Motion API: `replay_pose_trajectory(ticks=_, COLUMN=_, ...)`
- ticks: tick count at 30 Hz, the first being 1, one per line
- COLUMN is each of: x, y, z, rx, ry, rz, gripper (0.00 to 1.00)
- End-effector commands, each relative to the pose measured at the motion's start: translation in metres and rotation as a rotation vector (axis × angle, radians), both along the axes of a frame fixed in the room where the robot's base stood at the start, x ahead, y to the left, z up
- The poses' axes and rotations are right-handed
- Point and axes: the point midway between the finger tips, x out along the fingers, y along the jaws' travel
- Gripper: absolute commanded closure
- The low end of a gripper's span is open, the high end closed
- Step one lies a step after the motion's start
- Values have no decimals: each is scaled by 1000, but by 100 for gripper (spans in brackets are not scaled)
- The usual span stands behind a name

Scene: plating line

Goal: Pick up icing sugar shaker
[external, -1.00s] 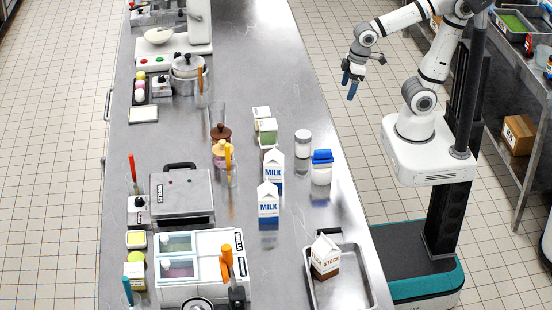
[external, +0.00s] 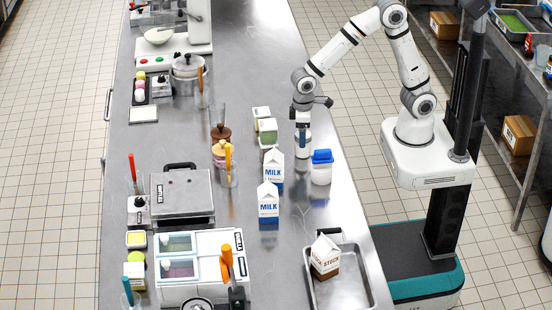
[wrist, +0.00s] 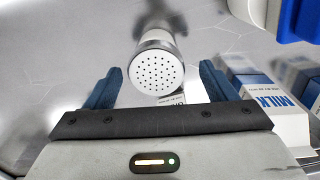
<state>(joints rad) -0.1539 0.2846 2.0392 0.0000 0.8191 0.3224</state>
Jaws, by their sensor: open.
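The icing sugar shaker (external: 303,152) is a white and grey cylinder standing upright near the right edge of the steel counter. In the wrist view its round, pierced top (wrist: 157,72) faces me, between the two blue fingers. My gripper (external: 302,140) points down at the shaker and covers its upper part in the external view. In the wrist view my gripper (wrist: 161,72) is open, with a visible gap between each finger and the shaker's top. I cannot tell exactly how far down the fingers reach beside it.
A blue-lidded white tub (external: 321,174) stands close in front of the shaker. A metal tray (external: 345,285) holding a stock carton (external: 325,262) lies nearer. The counter behind the shaker is clear.

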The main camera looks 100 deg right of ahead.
Motion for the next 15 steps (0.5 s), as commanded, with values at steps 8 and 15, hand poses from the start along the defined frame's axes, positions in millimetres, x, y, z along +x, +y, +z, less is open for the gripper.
replay_pose_trajectory(ticks=8, x=-5, y=-3, z=-38, rx=0, ry=4, rz=0, gripper=22)
replay_pose_trajectory(ticks=15, x=-4, y=-3, z=-54, rx=0, ry=-1, rz=1, gripper=22)
